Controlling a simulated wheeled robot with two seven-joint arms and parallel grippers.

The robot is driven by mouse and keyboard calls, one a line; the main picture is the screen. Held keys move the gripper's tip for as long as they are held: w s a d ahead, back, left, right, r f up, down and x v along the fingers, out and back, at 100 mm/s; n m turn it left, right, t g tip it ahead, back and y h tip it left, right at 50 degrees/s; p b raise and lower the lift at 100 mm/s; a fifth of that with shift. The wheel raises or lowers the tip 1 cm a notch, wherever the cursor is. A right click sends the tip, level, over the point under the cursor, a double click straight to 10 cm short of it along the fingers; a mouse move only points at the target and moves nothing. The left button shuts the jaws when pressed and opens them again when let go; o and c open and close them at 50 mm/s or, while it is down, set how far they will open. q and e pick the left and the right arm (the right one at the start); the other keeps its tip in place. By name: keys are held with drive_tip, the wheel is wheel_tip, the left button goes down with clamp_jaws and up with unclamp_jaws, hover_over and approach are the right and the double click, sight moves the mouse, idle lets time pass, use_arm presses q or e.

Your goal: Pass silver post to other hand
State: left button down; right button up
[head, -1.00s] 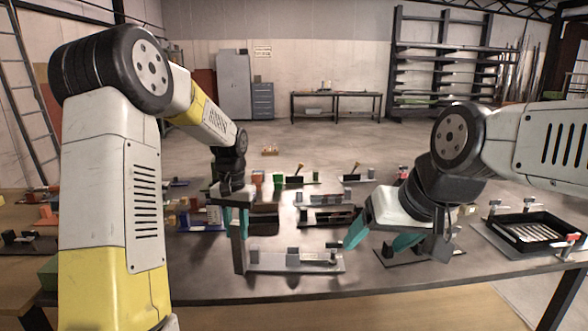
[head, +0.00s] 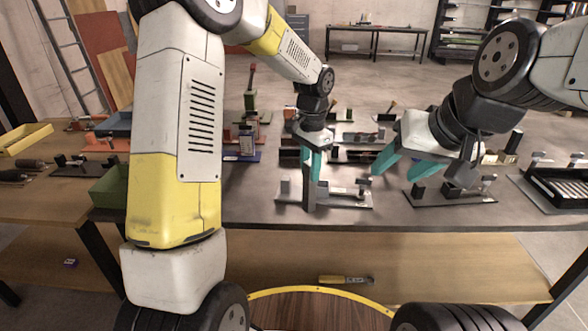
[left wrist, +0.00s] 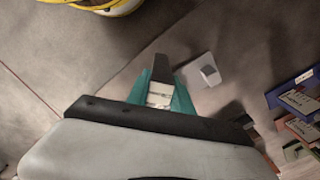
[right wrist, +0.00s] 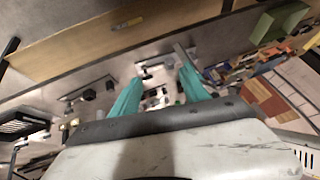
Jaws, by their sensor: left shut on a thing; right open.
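The silver post (head: 309,188) is a grey upright bar held in my left gripper (head: 312,160), whose teal fingers are shut on its upper part. In the left wrist view, the post (left wrist: 161,68) stands out dark beyond the fingers (left wrist: 160,92). My right gripper (head: 402,165) is open and empty, to the right of the post and apart from it. In the right wrist view, a grey bar that looks like the post (right wrist: 182,52) shows near the right-hand finger of my right gripper (right wrist: 160,75).
A light grey fixture plate (head: 345,200) lies behind the post near the table's front edge. Another dark fixture (head: 450,193) lies below my right gripper. A black tray (head: 560,188) is at the far right. A green box (head: 110,186) is at the left.

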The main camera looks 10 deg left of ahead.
drive_tip(key=w+a+f+m+t+y, duration=0.1)
drive_tip(key=w+a+f+m+t, duration=0.1)
drive_tip(key=w+a, duration=0.95)
drive_tip(key=w+a+f+m+t+y, duration=0.1)
drive_tip(key=w+a+f+m+y, duration=0.35)
drive_tip(key=a, duration=1.25)
drive_tip(key=m+g+h, duration=0.1)
drive_tip(key=m+h, duration=0.1)
drive_tip(key=h, duration=1.4)
approach(304, 192)
drive_tip(key=shift+y, duration=0.25)
drive_tip(key=x, duration=1)
drive_tip(key=shift+w+d+f, duration=0.15)
drive_tip(key=shift+d, duration=0.25)
